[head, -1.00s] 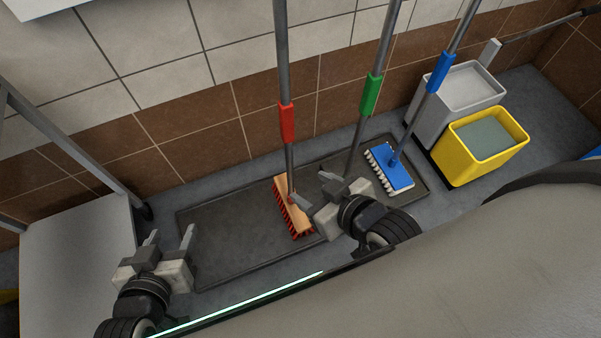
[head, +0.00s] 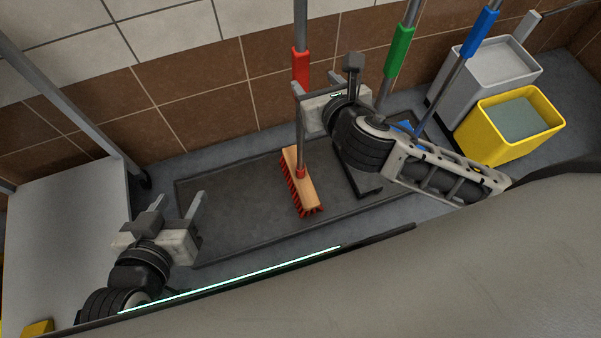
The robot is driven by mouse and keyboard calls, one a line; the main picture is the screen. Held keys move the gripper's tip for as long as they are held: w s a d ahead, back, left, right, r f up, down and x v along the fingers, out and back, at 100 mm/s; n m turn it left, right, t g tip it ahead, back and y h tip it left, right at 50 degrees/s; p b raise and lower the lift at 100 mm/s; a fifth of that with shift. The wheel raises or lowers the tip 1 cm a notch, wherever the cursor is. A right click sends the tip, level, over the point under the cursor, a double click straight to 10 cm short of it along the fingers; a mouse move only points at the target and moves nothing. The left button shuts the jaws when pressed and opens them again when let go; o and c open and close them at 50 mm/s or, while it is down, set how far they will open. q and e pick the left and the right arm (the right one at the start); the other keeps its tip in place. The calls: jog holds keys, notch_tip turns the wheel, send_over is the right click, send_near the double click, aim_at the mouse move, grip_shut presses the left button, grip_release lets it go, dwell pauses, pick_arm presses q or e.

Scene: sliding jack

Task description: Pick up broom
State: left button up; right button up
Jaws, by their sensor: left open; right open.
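A broom with a wooden head and red bristles (head: 301,181) stands on the dark floor mat, its grey pole rising to a red grip (head: 300,68). My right gripper (head: 298,108) is open at the pole just below the red grip. Whether the pole lies between its fingers or just beside them I cannot tell. My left gripper (head: 178,203) is open and empty at the lower left, well away from the broom.
A pole with a green grip (head: 399,50) and a blue-gripped pole (head: 480,20) stand to the right, partly behind my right arm. A grey bucket (head: 490,72) and a yellow bucket (head: 508,125) stand farther right. The mat's left part (head: 230,205) is bare.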

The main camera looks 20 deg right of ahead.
aim_at(303, 69)
jog(key=b+x, duration=0.1)
jog(key=x, duration=0.6)
jog(key=b+x, duration=0.2)
jog(key=x, duration=0.2)
jog(key=shift+d+f, duration=0.1)
jog(key=shift+f, duration=0.05)
jog(key=shift+w+f, duration=0.2)
jog(key=shift+w, duration=0.35)
pick_arm(q)
notch_tip(303, 69, down, 7)
jog(key=w+d+g, duration=0.1)
jog(key=d, duration=0.1)
pick_arm(e)
grip_shut()
pick_arm(q)
jog(key=shift+a, duration=0.2)
pick_arm(e)
jog(key=shift+r, duration=0.15)
